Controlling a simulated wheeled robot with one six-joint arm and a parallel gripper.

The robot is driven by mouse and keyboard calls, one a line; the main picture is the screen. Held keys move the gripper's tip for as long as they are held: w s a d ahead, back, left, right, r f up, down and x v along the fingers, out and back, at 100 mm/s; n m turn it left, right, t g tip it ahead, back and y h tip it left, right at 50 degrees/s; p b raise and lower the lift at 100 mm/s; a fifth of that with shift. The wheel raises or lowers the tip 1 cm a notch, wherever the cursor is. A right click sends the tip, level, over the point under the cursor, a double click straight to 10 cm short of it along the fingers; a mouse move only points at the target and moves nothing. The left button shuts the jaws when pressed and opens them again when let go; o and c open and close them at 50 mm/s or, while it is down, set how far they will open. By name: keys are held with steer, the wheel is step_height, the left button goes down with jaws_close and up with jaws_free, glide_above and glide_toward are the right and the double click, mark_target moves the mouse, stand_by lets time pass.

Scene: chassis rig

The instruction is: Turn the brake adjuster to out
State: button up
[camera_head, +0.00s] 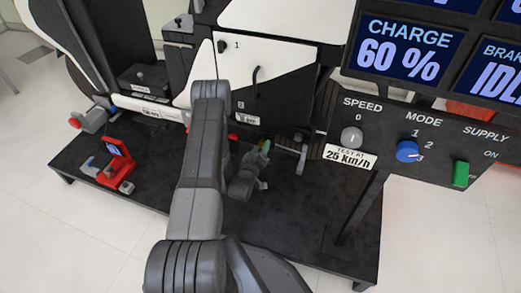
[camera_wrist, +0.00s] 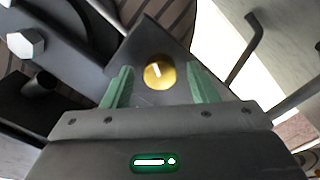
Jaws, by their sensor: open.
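A round gold knob (camera_wrist: 159,75), which looks like the brake adjuster, sits on a dark plate in the wrist view. A short white mark on its face stands nearly upright, tilted slightly. No in or out label is readable near it. My gripper (camera_wrist: 160,68) is open, with one green finger to the left of the knob and one to the right. Clear gaps show between the fingers and the knob. In the head view my gripper (camera_head: 261,152) is low beside the chassis, and the knob cannot be made out there.
A bent dark handle (camera_wrist: 245,45) stands right of the knob, and a hex bolt head (camera_wrist: 26,43) is at upper left. In the head view, a control panel (camera_head: 385,140) with knobs stands at right. A red device (camera_head: 117,165) sits on the black platform (camera_head: 85,190) at left.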

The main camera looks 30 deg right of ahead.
steer(key=c, duration=1)
steer(key=shift+o, duration=0.2)
